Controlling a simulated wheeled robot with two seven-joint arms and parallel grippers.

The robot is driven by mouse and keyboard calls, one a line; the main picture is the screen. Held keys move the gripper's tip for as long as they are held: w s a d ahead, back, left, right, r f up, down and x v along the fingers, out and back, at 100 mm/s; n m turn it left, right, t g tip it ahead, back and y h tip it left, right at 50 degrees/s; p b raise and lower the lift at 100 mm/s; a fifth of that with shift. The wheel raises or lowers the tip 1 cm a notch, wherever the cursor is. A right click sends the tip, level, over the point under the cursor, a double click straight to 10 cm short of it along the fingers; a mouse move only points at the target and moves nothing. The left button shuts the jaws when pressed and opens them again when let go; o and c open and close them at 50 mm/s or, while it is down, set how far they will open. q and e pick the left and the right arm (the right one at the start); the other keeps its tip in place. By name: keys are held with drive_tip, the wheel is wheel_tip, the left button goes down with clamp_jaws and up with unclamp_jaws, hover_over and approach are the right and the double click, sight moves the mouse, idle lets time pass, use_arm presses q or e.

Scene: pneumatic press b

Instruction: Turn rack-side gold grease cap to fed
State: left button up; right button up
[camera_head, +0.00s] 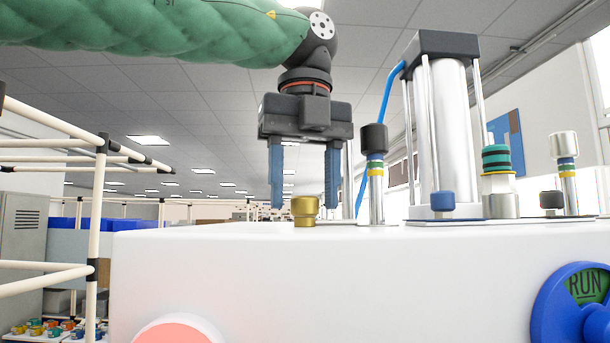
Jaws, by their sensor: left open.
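The gold grease cap (305,211) stands upright on the near edge of the white press top, on the left, the side of the pipe rack. My left gripper (305,206) points straight down with its two blue fingers spread, one on each side of the cap in the picture. The fingertips reach about the height of the cap's upper part. I cannot tell whether they touch it or are at its depth. No turn mark on the cap is readable. My right gripper is not in view.
A black-topped post (374,172) stands close right of the gripper. The tall press cylinder (442,130), a blue hose (386,105), a green-ringed fitting (497,170) and a silver-capped post (565,165) stand further right. A blue RUN dial (547,310) is on the front. A pipe rack (98,220) is at left.

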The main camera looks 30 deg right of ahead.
use_arm(q)
drive_tip(key=shift+f, duration=0.1)
drive_tip(key=shift+c, duration=0.4)
drive_tip(key=c, duration=0.9)
